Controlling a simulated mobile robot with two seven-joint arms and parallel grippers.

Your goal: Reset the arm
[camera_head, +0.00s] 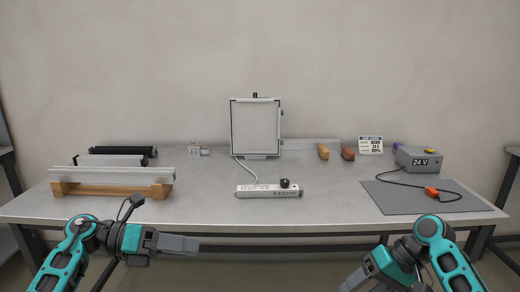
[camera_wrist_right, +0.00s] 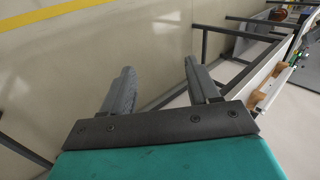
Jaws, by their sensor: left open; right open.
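My left gripper (camera_head: 178,243) is in front of the table's near edge at the lower left of the head view, empty and clear of every object. Its fingers point right and show from the side. My right arm (camera_head: 405,262) comes in at the lower right of the head view; its fingertips are cut off at the bottom edge there. In the right wrist view my right gripper (camera_wrist_right: 160,82) is open, with a wide gap between its two grey fingers and nothing held. Floor and wall show beyond them.
The grey table (camera_head: 330,213) carries a white light panel (camera_head: 255,127), a white labelled bar (camera_head: 262,191), metal profiles on a wooden rack (camera_head: 112,190), a 24 V box (camera_head: 417,159) and a grey mat (camera_head: 395,199). The front middle of the table is bare.

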